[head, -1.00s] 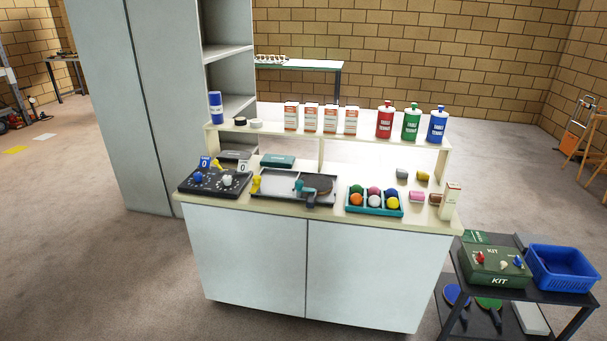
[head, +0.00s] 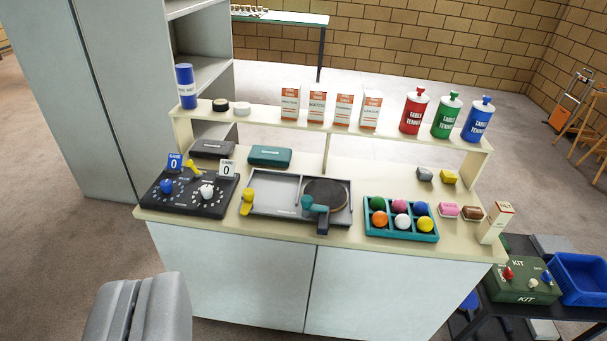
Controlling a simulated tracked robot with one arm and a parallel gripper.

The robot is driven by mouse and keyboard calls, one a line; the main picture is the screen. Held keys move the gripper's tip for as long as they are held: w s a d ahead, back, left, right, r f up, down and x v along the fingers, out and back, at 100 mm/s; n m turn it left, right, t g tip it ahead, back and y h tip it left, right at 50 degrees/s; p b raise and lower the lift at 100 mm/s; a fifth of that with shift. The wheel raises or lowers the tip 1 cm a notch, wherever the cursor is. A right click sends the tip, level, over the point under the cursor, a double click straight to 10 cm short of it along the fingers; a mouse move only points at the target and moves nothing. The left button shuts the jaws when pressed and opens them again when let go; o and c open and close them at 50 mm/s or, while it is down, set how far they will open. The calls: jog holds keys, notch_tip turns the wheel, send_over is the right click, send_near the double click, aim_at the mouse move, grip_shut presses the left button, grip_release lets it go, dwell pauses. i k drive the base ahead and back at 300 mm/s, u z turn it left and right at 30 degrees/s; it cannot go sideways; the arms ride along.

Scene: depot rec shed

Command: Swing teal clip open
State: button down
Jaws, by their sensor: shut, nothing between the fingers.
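The teal clip (head: 310,203) sits at the front of a grey tray (head: 275,189) on the cabinet counter, in front of a dark round paddle (head: 327,192). A dark handle (head: 323,222) projects below the clip over the tray's front edge. Whether the clip touches the paddle is too small to tell. A yellow clip (head: 247,201) stands at the tray's left end. My gripper (head: 138,306) shows at the lower left, shut and empty, in front of the cabinet and well apart from the teal clip.
A black scoreboard panel (head: 191,206) with knobs lies left of the tray. A teal ball box (head: 373,232) stands to its right. A shelf (head: 278,124) with boxes and bottles runs behind. A dark cart with a green kit box (head: 522,287) stands at the right.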

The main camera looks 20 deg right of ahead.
aim_at(306, 200)
jog(key=z, duration=0.15)
jog(key=i, duration=1.3)
jog(key=z, duration=0.5)
jog(key=i, duration=0.65)
jog(key=z, duration=0.1)
